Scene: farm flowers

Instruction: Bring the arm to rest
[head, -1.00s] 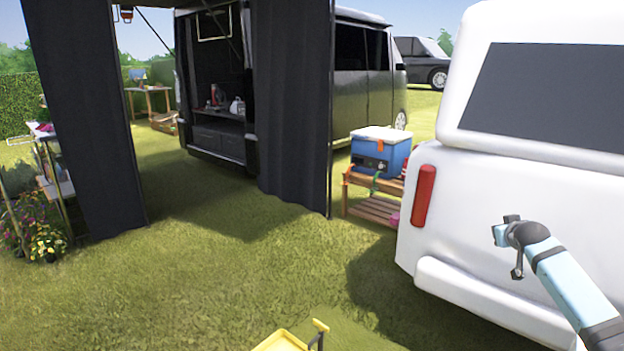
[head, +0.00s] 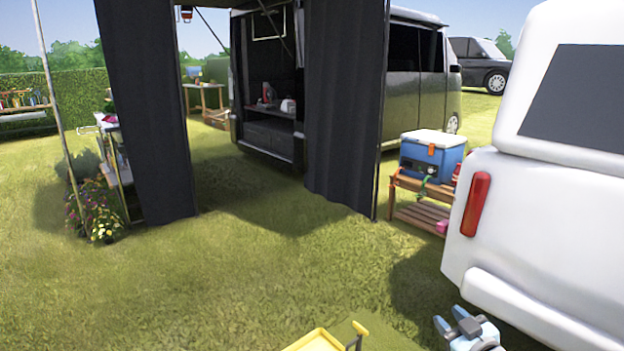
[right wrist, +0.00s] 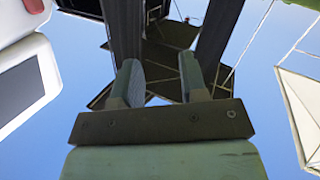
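My right gripper (head: 458,328) shows low at the right of the head view, above the grass and in front of the white vehicle's rear. Its arm is mostly below the picture's edge. In the right wrist view its two fingers (right wrist: 161,82) stand apart with nothing held between them. That view is tilted oddly, with sky around the fingers and dark panels behind them. My left gripper is not in view.
A white vehicle (head: 560,230) stands close on the right. A blue and white cooler (head: 432,160) sits on a wooden rack (head: 425,215). Dark curtains (head: 345,110) hang ahead. Flowers (head: 103,220) stand at left. A yellow object (head: 318,342) is at the bottom. Open grass (head: 230,275) lies between.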

